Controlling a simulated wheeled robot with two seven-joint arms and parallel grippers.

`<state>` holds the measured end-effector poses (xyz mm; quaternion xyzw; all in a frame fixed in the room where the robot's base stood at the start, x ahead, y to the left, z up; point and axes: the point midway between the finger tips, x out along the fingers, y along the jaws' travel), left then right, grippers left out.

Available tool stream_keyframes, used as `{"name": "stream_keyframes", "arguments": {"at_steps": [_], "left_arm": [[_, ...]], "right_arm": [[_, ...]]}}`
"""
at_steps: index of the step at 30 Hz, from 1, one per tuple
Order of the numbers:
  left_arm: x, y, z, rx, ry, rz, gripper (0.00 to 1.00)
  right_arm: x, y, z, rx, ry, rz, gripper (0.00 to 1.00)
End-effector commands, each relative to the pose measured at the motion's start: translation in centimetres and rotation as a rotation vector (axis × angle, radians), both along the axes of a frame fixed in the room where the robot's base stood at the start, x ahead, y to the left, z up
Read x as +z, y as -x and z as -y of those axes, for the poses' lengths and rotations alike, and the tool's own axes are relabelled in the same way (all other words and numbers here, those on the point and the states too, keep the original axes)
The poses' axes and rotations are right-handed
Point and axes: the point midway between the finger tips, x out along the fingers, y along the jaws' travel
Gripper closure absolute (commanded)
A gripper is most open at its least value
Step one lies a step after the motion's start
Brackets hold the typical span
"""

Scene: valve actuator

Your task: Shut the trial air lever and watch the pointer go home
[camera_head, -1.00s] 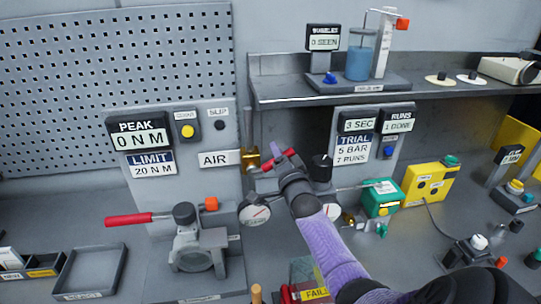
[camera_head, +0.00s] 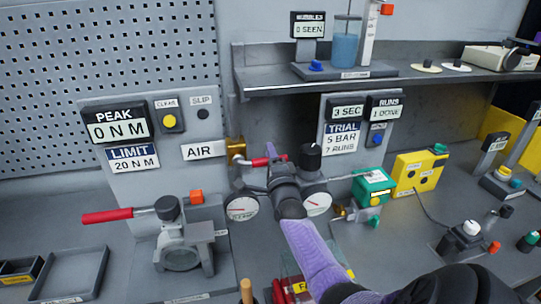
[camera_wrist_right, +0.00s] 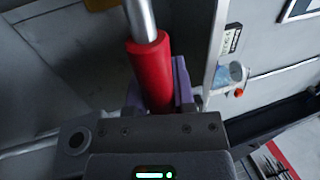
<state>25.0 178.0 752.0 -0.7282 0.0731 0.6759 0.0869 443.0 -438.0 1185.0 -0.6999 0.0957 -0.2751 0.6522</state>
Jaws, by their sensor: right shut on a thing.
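The air lever has a red handle (camera_head: 260,162) beside the brass fitting (camera_head: 236,150), right of the AIR sign (camera_head: 203,150). It lies nearly level in the head view. My right gripper (camera_head: 273,158) is shut on this handle. In the right wrist view the red handle (camera_wrist_right: 150,70) with its metal rod sits between the jaws. Below are two round white gauges, a left gauge (camera_head: 242,208) and a right gauge (camera_head: 317,204). Their pointers are too small to read surely. My left gripper is not in view.
A valve with a longer red handle (camera_head: 113,216) stands at the left. The PEAK display (camera_head: 118,124) reads 0 N M. A green box (camera_head: 373,186) and yellow box (camera_head: 417,172) are at the right. A shelf (camera_head: 290,89) hangs above my gripper.

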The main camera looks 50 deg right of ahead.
Motion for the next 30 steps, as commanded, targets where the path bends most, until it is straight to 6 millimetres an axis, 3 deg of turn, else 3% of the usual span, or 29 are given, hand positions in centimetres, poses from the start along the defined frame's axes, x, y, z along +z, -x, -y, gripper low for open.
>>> {"name": "stream_keyframes", "arguments": {"at_steps": [12,13,17,26,30], "left_arm": [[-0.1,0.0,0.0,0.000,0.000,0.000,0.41],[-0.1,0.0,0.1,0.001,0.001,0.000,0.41],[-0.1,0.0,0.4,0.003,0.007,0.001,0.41],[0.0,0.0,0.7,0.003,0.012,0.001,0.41],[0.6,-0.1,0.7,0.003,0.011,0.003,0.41]], "right_arm": [[-0.4,0.0,-0.1,0.002,-0.015,0.000,1.00],[-0.4,0.0,-0.1,0.002,-0.015,0.000,0.63],[-0.3,0.0,-0.1,0.002,-0.012,0.000,0.35],[-0.2,0.1,-0.1,0.002,-0.010,0.002,0.33],[-0.6,1.8,-1.1,0.003,-0.012,0.001,0.33]]}}
